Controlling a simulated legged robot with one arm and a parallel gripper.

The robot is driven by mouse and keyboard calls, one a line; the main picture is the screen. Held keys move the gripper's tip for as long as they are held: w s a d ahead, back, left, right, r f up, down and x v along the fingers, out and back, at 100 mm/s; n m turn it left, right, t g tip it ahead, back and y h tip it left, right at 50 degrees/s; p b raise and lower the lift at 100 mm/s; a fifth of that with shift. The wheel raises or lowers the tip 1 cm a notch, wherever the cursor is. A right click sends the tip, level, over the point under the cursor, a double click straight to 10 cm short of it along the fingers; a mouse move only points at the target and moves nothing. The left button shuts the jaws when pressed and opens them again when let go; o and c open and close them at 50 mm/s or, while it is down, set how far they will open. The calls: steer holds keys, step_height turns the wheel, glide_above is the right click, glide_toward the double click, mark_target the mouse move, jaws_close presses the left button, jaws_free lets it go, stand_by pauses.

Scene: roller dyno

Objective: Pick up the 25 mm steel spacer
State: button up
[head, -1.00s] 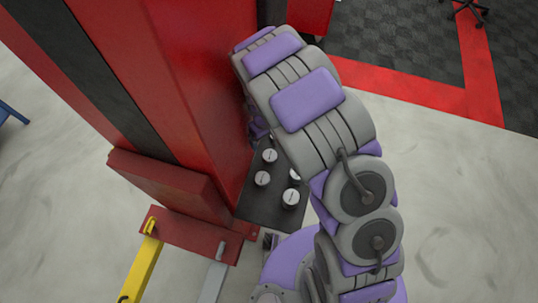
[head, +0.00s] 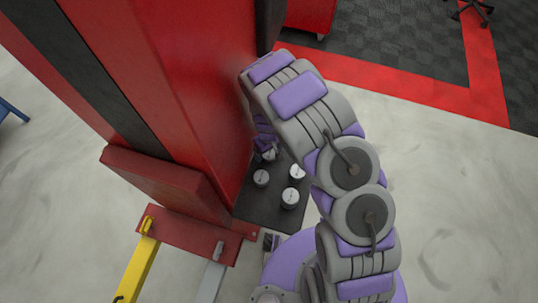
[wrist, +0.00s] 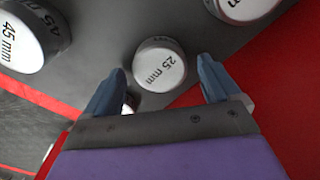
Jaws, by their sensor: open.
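The 25 mm steel spacer (wrist: 160,67) is a short pale cylinder with "25 mm" printed on its top face. It stands on a dark tray in the wrist view. My gripper (wrist: 161,74) is open, with one blue finger on each side of the spacer's near edge and gaps to it. In the head view my gripper (head: 262,141) is at the back of the tray, over a partly hidden spacer (head: 269,156); its label cannot be read there.
The dark tray (head: 262,212) sticks out from a red lift column (head: 185,90). Other spacers stand close by: a 45 mm one (wrist: 28,42) at left and another (wrist: 246,6) at top right. A red surface (wrist: 275,90) lies right of the tray.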

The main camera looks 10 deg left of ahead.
steer(key=shift+f, duration=0.2)
steer(key=shift+a, duration=0.15)
steer(key=c, duration=1.3)
steer(key=shift+r, duration=0.1)
